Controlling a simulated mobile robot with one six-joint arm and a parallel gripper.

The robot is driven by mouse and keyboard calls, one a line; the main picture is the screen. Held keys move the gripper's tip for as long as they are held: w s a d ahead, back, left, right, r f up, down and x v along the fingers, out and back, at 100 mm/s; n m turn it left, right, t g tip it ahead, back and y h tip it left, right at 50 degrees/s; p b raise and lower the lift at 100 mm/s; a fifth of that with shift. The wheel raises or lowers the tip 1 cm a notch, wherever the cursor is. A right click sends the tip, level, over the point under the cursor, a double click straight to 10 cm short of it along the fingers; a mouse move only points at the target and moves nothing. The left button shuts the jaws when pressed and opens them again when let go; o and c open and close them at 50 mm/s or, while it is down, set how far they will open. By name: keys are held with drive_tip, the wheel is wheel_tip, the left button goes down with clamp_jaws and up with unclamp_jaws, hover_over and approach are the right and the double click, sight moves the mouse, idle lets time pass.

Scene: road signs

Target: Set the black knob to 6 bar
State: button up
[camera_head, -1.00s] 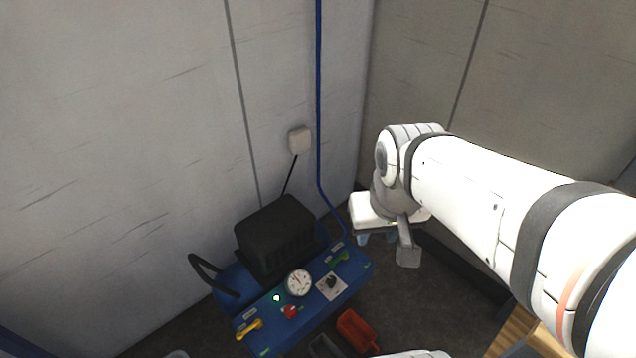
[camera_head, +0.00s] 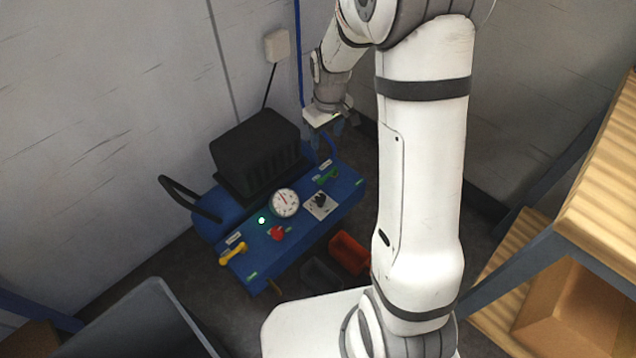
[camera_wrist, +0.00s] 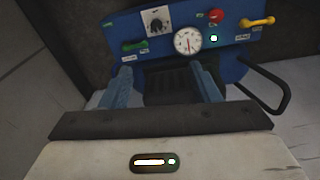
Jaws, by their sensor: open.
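The black knob (camera_head: 320,201) sits on a pale square plate on the blue panel of a compressor, right of the round white gauge (camera_head: 285,202). In the wrist view the knob (camera_wrist: 156,21) shows at the top, with the gauge (camera_wrist: 188,41) beside it. The numbers around the knob are too small to read. My gripper (camera_head: 338,127) is above the panel's far right end, apart from the knob. In the wrist view its two blue fingers (camera_wrist: 165,84) are spread, with nothing between them; the black motor housing shows beyond.
The panel also carries a red knob (camera_head: 277,233), a yellow handle (camera_head: 233,253), a green handle (camera_head: 328,175) and a lit green lamp (camera_head: 262,220). A black housing (camera_head: 258,150) stands behind. Orange (camera_head: 349,252) and grey bins lie in front. Wooden shelving (camera_head: 600,190) is at right.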

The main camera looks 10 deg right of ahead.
drive_tip(key=n+b, duration=0.2)
drive_tip(key=b, duration=0.4)
approach(321, 196)
drive_tip(key=shift+n+g, duration=0.5)
drive_tip(key=f+b, duration=0.1)
drive_tip(key=f, duration=0.2)
drive_tip(key=f+b, duration=0.2)
drive_tip(key=f, duration=0.1)
drive_tip(key=w+f+b, duration=0.1)
drive_tip(key=f, duration=0.2)
drive_tip(key=shift+a+f+b, duration=0.1)
drive_tip(key=shift+f+b, duration=0.2)
drive_tip(key=shift+c, duration=0.2)
